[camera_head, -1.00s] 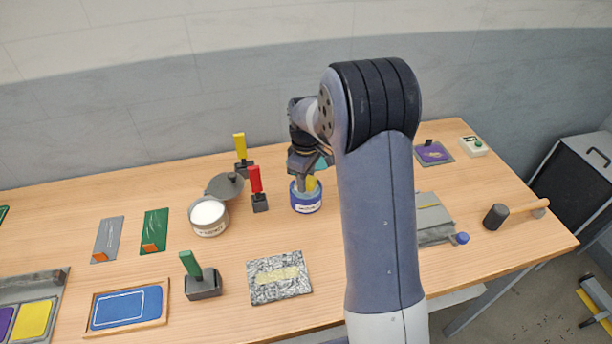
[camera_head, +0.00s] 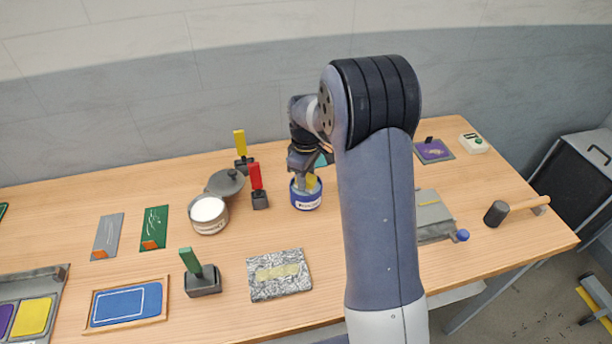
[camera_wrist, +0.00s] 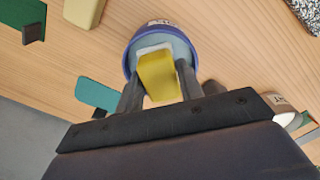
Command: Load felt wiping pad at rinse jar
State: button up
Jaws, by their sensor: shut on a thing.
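The rinse jar (camera_head: 306,203) is a blue jar with a white label, standing upright near the middle of the table. It also shows in the wrist view (camera_wrist: 131,62), with pale blue inside. My gripper (camera_wrist: 156,85) is shut on the felt wiping pad (camera_wrist: 158,76), a yellow block with a whitish part at its far end. The pad sits between the two fingers, at the jar's mouth. In the head view my gripper (camera_head: 305,180) is at the jar's opening, with a bit of the yellow pad (camera_head: 312,182) showing. How deep the pad reaches is not clear.
An open pot of white stuff (camera_head: 208,211) and red-handled (camera_head: 256,177) and yellow-handled (camera_head: 240,143) tools stand left of the jar. A foil-like mat (camera_head: 262,288) lies in front. A cream block (camera_wrist: 84,11) shows near the jar. My arm hides part of the table.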

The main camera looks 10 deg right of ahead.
jog(key=shift+f+b, duration=0.3)
jog(key=shift+f, duration=0.15)
dwell(1.1)
jog(key=shift+r+p, duration=2.45)
jog(key=shift+r, duration=1.1)
